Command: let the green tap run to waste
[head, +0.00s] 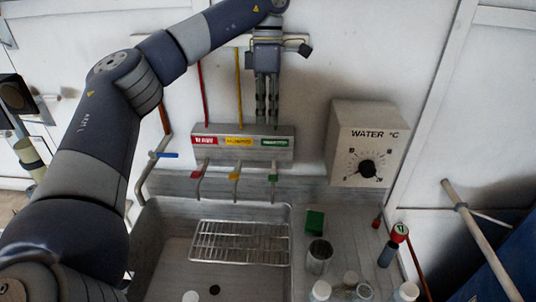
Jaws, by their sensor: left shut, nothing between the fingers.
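The green tap (273,178) is the rightmost of three taps under a grey panel (221,155). Its spout hangs over the back of the sink (167,243), and no water is visible under it. A green label (274,142) marks its place on the panel. The red tap (202,178) and yellow tap (234,178) hang to its left. My left gripper (267,121) points down just above the green label, its fingers together and empty. It stands above the green tap, apart from its handle. My right gripper is out of view.
A wire rack (240,243) lies across the sink. A water temperature box (367,143) is on the wall at right. A green block (315,222), a metal beaker (319,257) and several bottles crowd the right counter. A blue-levered pipe (154,163) stands at left.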

